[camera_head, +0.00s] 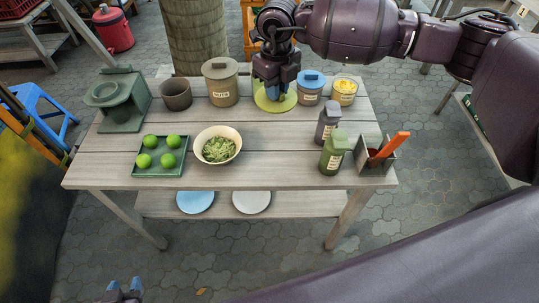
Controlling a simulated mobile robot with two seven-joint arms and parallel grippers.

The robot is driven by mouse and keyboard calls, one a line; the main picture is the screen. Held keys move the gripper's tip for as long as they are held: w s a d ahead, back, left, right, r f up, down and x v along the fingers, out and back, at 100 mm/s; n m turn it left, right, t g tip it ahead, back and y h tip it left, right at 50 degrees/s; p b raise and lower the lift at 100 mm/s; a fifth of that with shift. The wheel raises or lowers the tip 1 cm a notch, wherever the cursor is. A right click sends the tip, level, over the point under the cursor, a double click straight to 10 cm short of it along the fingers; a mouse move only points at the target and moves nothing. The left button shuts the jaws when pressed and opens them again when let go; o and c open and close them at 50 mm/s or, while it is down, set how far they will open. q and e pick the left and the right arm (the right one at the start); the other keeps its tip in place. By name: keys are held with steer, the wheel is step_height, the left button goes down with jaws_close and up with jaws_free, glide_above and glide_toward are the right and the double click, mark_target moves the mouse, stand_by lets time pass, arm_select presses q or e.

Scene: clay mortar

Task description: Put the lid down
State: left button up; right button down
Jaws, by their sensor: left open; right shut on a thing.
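The lid is a round yellow-green disc (283,106) at the back of the table, between the two larger jars. My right gripper (273,93) points down over it and is shut on it, hiding its middle. I cannot tell whether the lid touches the tabletop or is slightly above it. An open jar with yellow contents (344,88) stands to the right of a blue-lidded jar (311,87). My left gripper (124,286) is open and empty at the bottom left, low in front of the table.
On the wooden table (270,160) stand a nuts jar (221,85), brown cup (176,95), green stove-like stand (116,102), lime tray (160,171), bowl of greens (218,147), grey bottle (328,122), green bottle (333,153) and utensil box (371,158).

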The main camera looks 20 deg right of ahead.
steer(key=shift+a+m, duration=0.4)
steer(key=shift+m, duration=0.7)
steer(key=shift+w+d+f+m, duration=0.1)
steer(key=shift+d+m, duration=0.1)
steer(key=shift+m, duration=0.3)
steer(key=shift+f, duration=0.25)
step_height(320, 180, down, 14)
steer(key=shift+f+b, duration=0.25)
steer(key=shift+b, duration=0.55)
steer(key=shift+f, duration=0.35)
step_height(320, 180, down, 4)
steer(key=shift+r+b, duration=0.1)
steer(key=shift+b, duration=0.3)
steer(key=shift+f, duration=0.25)
arm_select(q)
steer(key=shift+w+a+f, duration=0.1)
steer(key=shift+w+f, duration=0.2)
steer(key=shift+f, duration=0.35)
arm_select(e)
steer(key=shift+r, duration=0.1)
